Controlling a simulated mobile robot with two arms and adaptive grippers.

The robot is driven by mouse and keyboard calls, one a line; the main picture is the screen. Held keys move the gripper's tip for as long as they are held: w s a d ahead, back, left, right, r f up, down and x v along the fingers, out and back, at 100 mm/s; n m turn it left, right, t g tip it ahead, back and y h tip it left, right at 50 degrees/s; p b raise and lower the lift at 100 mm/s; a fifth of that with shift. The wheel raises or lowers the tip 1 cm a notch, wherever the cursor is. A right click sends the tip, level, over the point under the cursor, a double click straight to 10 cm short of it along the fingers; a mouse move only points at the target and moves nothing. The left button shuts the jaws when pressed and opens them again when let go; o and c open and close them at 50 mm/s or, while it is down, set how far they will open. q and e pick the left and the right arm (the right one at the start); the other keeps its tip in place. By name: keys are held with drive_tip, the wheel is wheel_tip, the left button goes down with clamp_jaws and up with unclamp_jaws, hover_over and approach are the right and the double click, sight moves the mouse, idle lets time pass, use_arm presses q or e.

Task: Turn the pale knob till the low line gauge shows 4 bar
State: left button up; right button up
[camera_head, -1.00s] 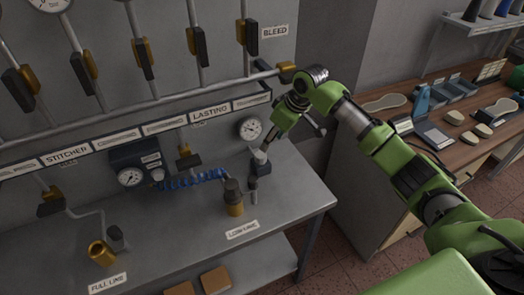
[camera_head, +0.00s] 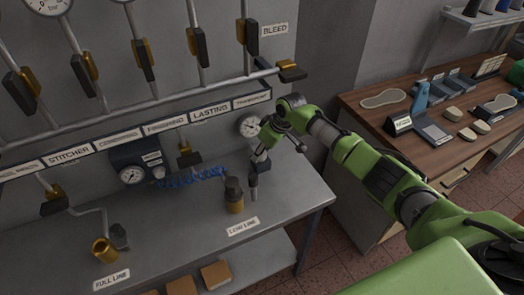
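A small pale knob (camera_head: 158,172) sits at the right of a dark regulator box on the bench's back wall. A round white gauge (camera_head: 131,175) is on the same box; its needle is too small to read. Another white gauge (camera_head: 249,126) on the wall at right is partly hidden by my arm. The LOW LINE label (camera_head: 243,227) lies near the bench's front edge, below a brass fitting with a dark top (camera_head: 235,197). My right gripper (camera_head: 254,195) points down just right of this fitting, apart from the pale knob; its finger opening is unclear. My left gripper is out of view.
A blue coiled hose (camera_head: 195,177) runs between the regulator and the brass fitting. Pipes with dark-handled valves line the wall above. A brass cup-like fitting (camera_head: 103,250) stands at left by the FULL LINE label (camera_head: 111,280). The bench front between the labels is clear.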

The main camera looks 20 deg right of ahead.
drive_tip(key=c, duration=0.6)
drive_tip(key=shift+r+m+p, duration=0.15)
drive_tip(key=shift+m+p, duration=0.25)
drive_tip(key=shift+p, duration=0.2)
drive_tip(key=shift+s+a+r+m+h+p, duration=0.1)
drive_tip(key=shift+m+h+p, duration=0.4)
drive_tip(key=shift+m+p, duration=0.6)
drive_tip(key=shift+m+t+h+p, duration=0.3)
drive_tip(key=shift+m+h+p, duration=0.1)
drive_tip(key=shift+m+p, duration=0.6)
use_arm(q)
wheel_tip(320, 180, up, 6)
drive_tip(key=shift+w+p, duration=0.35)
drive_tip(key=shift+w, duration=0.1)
use_arm(e)
drive_tip(key=shift+a+f+m+h, duration=0.1)
drive_tip(key=shift+f+m+h, duration=0.1)
drive_tip(key=shift+m, duration=0.3)
drive_tip(key=shift+f+m+h, duration=0.1)
drive_tip(key=shift+m+h, duration=0.1)
drive_tip(key=shift+m, duration=0.3)
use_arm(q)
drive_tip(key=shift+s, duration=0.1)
use_arm(e)
drive_tip(key=o, duration=1.1)
